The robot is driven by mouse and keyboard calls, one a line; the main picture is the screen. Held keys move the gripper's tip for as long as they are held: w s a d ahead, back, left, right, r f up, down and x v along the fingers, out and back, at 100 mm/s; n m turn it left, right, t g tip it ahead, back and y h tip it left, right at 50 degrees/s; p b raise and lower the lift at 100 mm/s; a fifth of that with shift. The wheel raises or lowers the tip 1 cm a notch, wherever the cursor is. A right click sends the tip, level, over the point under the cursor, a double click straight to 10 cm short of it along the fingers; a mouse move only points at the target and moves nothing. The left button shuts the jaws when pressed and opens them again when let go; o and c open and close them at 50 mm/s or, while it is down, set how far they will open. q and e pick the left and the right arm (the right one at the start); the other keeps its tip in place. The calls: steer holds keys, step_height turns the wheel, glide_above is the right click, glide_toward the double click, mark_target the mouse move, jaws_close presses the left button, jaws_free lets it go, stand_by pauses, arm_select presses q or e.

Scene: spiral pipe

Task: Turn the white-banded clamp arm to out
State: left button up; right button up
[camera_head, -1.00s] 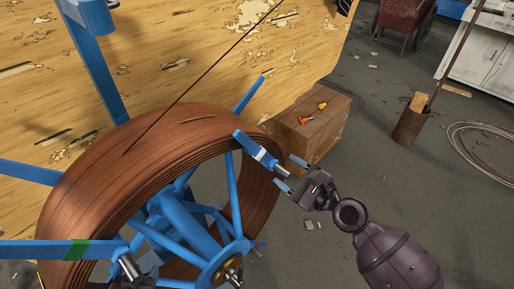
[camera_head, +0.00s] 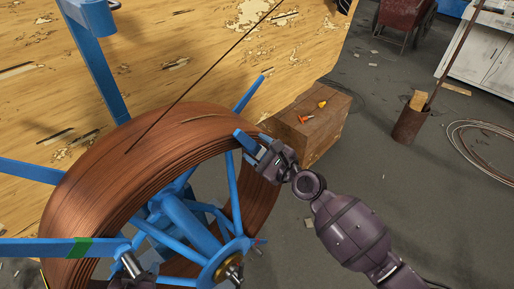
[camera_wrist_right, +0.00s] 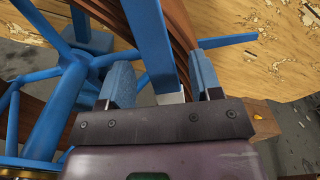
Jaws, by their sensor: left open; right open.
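The white-banded clamp arm (camera_head: 242,138) is a blue bar over the right rim of the copper-coloured pipe coil (camera_head: 110,165). My right gripper (camera_head: 260,153) is at its outer end and hides the white band in the head view. In the right wrist view the blue bar (camera_wrist_right: 152,42) runs between my open fingers (camera_wrist_right: 161,65), with a pale end near the palm. Gaps show on both sides of the bar. My left gripper (camera_head: 128,282) shows only as a dark part at the bottom edge, below the metal end of the green-banded arm (camera_head: 75,248).
Blue spokes and a hub (camera_head: 225,262) fill the coil's middle. A wooden crate (camera_head: 312,130) with small orange-handled items stands just behind my right gripper. A large wooden panel (camera_head: 190,55) is behind the coil. Floor to the right is mostly open.

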steer(key=shift+w+a, duration=0.1)
steer(key=shift+a, duration=0.05)
jaws_close()
stand_by(0.4)
steer(key=shift+w, duration=0.15)
